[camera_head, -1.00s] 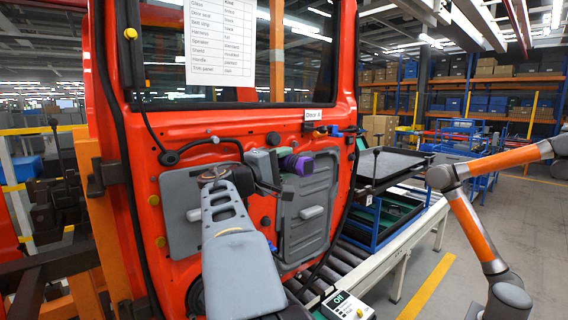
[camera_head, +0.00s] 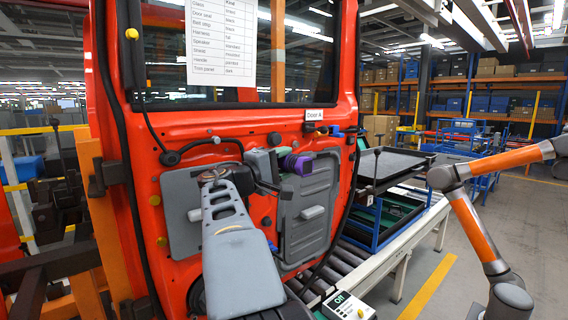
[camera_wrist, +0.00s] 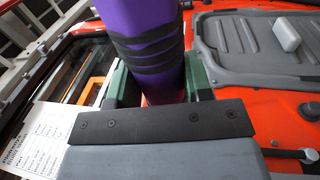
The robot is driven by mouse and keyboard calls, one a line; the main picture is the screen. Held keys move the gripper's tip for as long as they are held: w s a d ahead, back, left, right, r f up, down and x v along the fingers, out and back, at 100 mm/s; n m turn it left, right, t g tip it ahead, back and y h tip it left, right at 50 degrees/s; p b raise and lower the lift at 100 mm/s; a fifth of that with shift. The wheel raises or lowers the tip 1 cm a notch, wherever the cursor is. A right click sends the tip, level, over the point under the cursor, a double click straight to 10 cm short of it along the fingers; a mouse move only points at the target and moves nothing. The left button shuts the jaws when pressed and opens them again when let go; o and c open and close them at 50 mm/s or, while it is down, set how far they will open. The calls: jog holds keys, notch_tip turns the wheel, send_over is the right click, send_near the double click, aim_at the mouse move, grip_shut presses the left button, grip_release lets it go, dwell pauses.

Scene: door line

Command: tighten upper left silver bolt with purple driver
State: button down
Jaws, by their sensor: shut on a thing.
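The purple driver (camera_head: 300,164) has dark bands on its handle and shows just right of my gripper (camera_head: 268,164) in the head view. In the wrist view the purple handle (camera_wrist: 150,35) stands between the green-lined jaws of my gripper (camera_wrist: 158,88), which are shut on it. The driver's tip is hidden in both views. A small grey round head (camera_head: 215,139) shows on the upper part of the red door (camera_head: 230,122). I cannot tell whether it is the upper left silver bolt, or whether the driver touches any bolt.
A grey panel (camera_head: 318,192) with a light handle is on the door's right, close to my gripper. A black cable crosses the door. A dark tray (camera_head: 398,165) and a roller conveyor (camera_head: 375,262) stand to the right. An orange-grey arm (camera_head: 475,230) stands at far right.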

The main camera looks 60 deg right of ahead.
jog(key=shift+w+d+r, duration=0.1)
jog(key=shift+w+d, duration=0.05)
jog(key=shift+w, duration=0.5)
dwell(1.2)
jog(key=shift+r, duration=0.1)
notch_tip(320, 180, up, 2)
jog(key=shift+w+r+p, duration=0.1)
jog(key=shift+p, duration=1.15)
jog(key=shift+f, duration=0.2)
